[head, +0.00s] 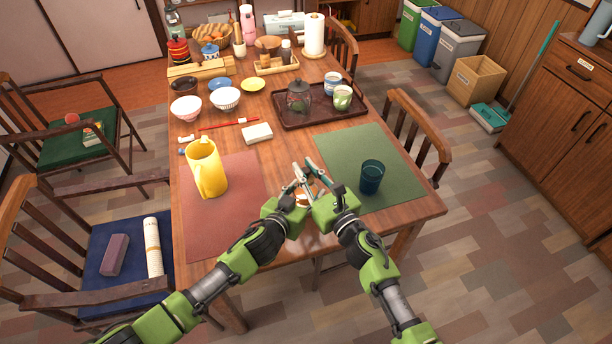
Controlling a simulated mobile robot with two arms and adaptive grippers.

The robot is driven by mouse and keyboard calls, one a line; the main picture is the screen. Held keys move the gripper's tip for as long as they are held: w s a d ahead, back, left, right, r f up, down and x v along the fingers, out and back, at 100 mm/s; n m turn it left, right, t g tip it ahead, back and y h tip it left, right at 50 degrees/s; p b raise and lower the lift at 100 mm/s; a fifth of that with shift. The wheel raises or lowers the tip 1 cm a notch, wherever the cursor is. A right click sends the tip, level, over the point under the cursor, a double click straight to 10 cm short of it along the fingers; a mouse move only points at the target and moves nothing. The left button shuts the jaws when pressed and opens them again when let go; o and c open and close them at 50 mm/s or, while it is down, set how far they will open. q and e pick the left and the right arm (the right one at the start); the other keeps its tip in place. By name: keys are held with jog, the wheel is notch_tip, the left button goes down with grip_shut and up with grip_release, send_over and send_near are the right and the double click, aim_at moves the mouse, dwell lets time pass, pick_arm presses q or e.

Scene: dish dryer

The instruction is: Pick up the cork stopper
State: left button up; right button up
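A small tan-orange piece, which looks like the cork stopper (303,200), shows between my two grippers near the front middle of the table. It is partly hidden by them, and I cannot tell whether either one touches it. My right gripper (306,170) is over the strip between the red and green mats, its fingers spread apart and pointing away from me. My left gripper (291,188) is close beside it on the left. Its fingers are small and overlap the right gripper, so their opening is unclear.
A yellow pitcher (207,172) stands on the red mat (233,218), left of my grippers. A dark teal cup (371,177) stands on the green mat (390,153), to the right. Behind are a white block (257,133) and a dark tray (323,118) with a jar and cups.

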aim_at(306, 170)
jog(key=shift+r, duration=4.95)
pick_arm(q)
jog(key=o, duration=1.6)
